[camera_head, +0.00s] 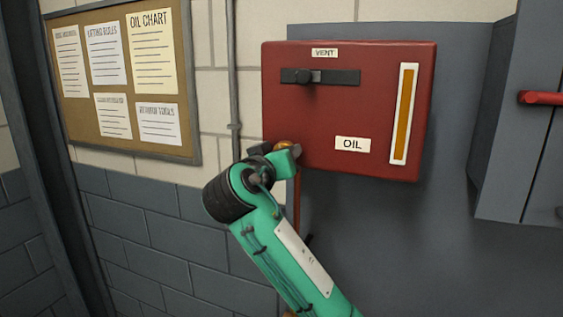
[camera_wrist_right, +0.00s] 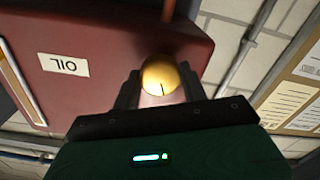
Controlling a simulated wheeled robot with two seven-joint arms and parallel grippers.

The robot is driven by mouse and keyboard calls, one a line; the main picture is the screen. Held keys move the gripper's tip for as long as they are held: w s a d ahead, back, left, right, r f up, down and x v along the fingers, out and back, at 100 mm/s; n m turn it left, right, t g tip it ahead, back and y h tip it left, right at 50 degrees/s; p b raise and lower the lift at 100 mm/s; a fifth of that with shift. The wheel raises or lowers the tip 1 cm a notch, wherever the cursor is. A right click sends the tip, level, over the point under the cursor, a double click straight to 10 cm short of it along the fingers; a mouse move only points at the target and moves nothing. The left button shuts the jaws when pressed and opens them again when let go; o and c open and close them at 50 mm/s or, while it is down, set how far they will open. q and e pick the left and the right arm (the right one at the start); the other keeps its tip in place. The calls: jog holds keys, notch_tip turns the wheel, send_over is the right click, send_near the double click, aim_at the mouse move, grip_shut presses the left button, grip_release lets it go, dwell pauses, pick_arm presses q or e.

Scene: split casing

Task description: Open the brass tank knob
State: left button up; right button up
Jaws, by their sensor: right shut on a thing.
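The brass tank knob (camera_wrist_right: 160,77) is a round, golden knob with a dark line on its face. It sits at the lower left of the red oil tank (camera_head: 350,110). In the head view only a bit of the knob (camera_head: 283,145) shows behind my right gripper (camera_head: 277,153). In the right wrist view my right gripper (camera_wrist_right: 161,90) has its two dark fingers on both sides of the knob, shut on it. My left gripper is in neither view.
The tank has a vent slider (camera_head: 320,76), an OIL label (camera_head: 352,144) and an amber sight gauge (camera_head: 404,113). A pipe (camera_head: 234,80) and a notice board (camera_head: 118,80) are at left. A grey cabinet (camera_head: 515,120) with a red handle (camera_head: 543,98) is at right.

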jog(key=shift+n+b, duration=0.35)
jog(key=shift+n, duration=5.75)
jog(key=o, duration=1)
